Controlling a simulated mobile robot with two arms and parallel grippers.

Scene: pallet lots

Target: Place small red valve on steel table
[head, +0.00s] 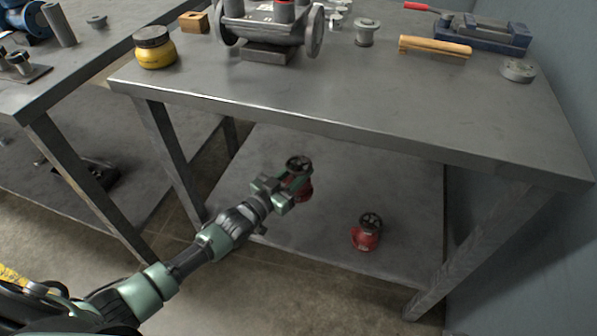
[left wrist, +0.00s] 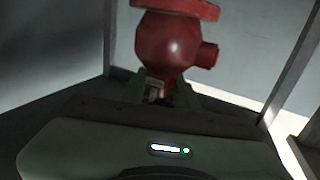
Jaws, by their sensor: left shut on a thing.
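My left gripper (head: 286,193) reaches under the steel table (head: 420,112) and is shut on a small red valve (head: 305,192) with a dark handwheel. That valve is upright over the table's lower shelf (head: 395,200); I cannot tell whether it touches the shelf. It also shows close up in the left wrist view (left wrist: 176,42), right beyond the jaws, its top cut off. A second small red valve (head: 366,234) stands on the lower shelf to the right, near the front edge. My right gripper is not in view.
The steel table's front top is clear. On it stand a yellow jar (head: 154,50), a wooden block (head: 194,22), a large grey valve body (head: 268,30), a wooden-handled tool (head: 435,46) and a blue vise (head: 485,35). Another table (head: 60,75) is at left, a wall at right.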

